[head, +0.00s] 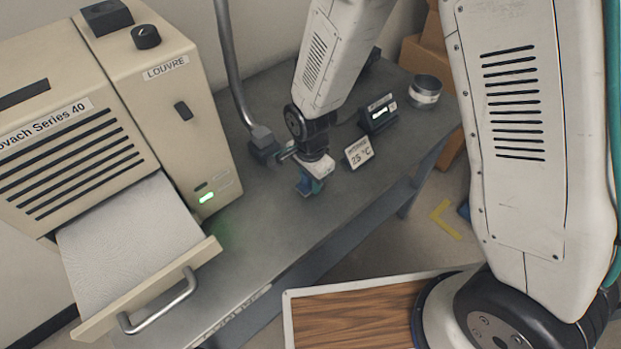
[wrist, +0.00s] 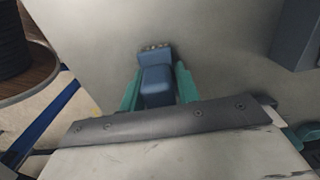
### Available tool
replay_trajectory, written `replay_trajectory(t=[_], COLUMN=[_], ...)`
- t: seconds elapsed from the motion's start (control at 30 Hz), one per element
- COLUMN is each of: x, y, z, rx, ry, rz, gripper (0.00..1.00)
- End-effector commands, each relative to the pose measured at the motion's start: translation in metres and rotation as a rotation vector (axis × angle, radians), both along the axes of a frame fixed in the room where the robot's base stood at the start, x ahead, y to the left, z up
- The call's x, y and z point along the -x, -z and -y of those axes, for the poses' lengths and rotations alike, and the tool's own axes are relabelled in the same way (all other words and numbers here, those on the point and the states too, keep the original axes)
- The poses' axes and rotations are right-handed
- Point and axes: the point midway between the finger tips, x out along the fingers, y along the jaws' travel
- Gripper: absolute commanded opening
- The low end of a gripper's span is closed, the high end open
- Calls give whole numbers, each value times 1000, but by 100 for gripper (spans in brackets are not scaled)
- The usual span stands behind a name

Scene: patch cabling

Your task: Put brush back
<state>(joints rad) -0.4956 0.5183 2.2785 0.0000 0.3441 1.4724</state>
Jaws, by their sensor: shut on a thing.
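My gripper (head: 311,183) is over the grey table in the head view, a little right of the beige machine. In the wrist view its two teal fingers (wrist: 159,88) are shut on the blue brush (wrist: 156,78), one on each side. The brush's far end has a row of small pale tufts. In the head view the brush is small and mostly hidden by the gripper. I cannot tell whether it touches the table.
The beige machine (head: 190,115) has its front drawer (head: 135,245) pulled out. A grey pipe (head: 236,75) ends in a dark block (head: 262,146) close to my gripper. A 25 °C display (head: 358,152), a small lit device (head: 378,114) and a tin (head: 425,90) stand to the right. Table front is clear.

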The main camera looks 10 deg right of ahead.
Motion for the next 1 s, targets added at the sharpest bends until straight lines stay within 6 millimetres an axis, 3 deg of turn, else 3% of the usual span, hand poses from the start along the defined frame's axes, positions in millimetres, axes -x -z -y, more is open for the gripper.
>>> replay_trajectory(t=[0.13,0.17,0.23,0.63,1.0], x=[0,0,0,0,-1], y=[3,3,3,-6,-81], z=[0,0,0,0,-1], rx=[1,1,1,-1,-2], ry=[0,0,0,0,0], rz=[-1,-1,-1,1,3], gripper=[0,37,54,54,54])
